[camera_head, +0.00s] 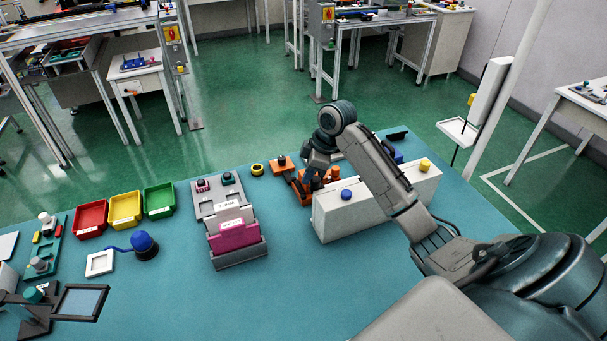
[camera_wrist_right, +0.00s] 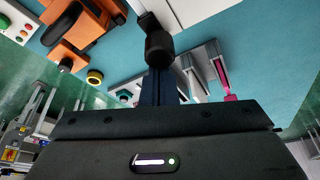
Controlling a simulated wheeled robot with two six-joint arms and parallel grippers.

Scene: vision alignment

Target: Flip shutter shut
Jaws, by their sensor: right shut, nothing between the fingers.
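No part is clearly marked as the shutter, so I cannot tell for certain which piece it is. An orange mechanism (camera_head: 301,188) stands near the middle of the table, partly hidden behind a white box (camera_head: 345,212); orange parts also show at the upper left of the right wrist view (camera_wrist_right: 85,25). My right gripper (camera_head: 316,178) points down beside the orange mechanism, behind the white box. Its fingers are shut and empty, and show dark in the right wrist view (camera_wrist_right: 157,48). A hinged-looking dark frame with a bluish pane (camera_head: 80,302) stands at the front left. My left gripper is not in view.
A grey stand with a pink card (camera_head: 234,235) stands left of the white box. Red (camera_head: 91,219), yellow (camera_head: 125,209) and green (camera_head: 159,200) bins line the left back edge. The front middle of the table is clear.

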